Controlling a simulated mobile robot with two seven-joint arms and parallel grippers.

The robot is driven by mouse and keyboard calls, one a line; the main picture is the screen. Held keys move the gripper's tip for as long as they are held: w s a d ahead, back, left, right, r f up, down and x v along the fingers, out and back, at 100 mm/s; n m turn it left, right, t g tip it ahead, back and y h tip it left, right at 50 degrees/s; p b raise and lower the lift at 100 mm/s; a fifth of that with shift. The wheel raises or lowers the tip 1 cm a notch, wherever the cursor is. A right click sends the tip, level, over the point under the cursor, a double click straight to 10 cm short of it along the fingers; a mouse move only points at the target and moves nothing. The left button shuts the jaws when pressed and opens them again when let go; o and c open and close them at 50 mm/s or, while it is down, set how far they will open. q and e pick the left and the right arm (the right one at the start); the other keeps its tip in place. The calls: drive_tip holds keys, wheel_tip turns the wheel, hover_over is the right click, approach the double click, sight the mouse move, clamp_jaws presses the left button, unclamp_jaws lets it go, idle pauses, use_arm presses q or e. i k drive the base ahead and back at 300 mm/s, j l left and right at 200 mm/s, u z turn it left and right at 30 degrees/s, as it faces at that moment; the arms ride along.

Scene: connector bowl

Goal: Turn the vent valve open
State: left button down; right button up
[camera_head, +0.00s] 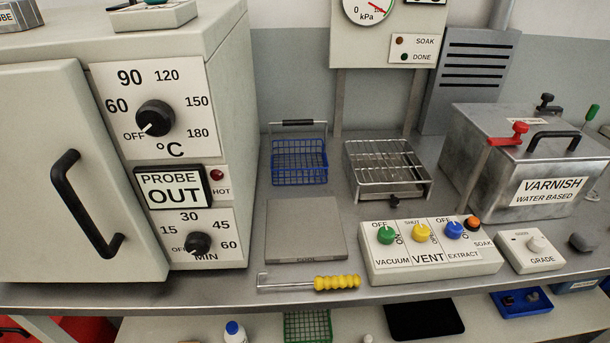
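The vent valve is the yellow knob (421,233) in the middle of a pale control box (386,272) on the bench. The word VENT is printed below it and a small SHUT label above it. A green VACUUM knob (386,235) sits to its left. A blue EXTRACT knob (454,230) sits to its right. The yellow knob's exact pointer direction is too small to tell surely. Neither of my grippers shows in the head view, and nothing touches the knob.
A yellow-handled hook tool (337,282) lies at the front edge, left of the box. Behind the box are a wire rack (388,168) and a blue basket (300,162). A varnish tank (530,165) and GRADE box (530,251) stand right. An oven (215,70) stands left.

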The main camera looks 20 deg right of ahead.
sight(421, 233)
drive_tip(key=l+z, duration=0.25)
drive_tip(key=z, duration=0.2)
drive_tip(key=k+l+z, duration=0.1)
drive_tip(key=l+z, duration=0.2)
drive_tip(key=z, duration=0.2)
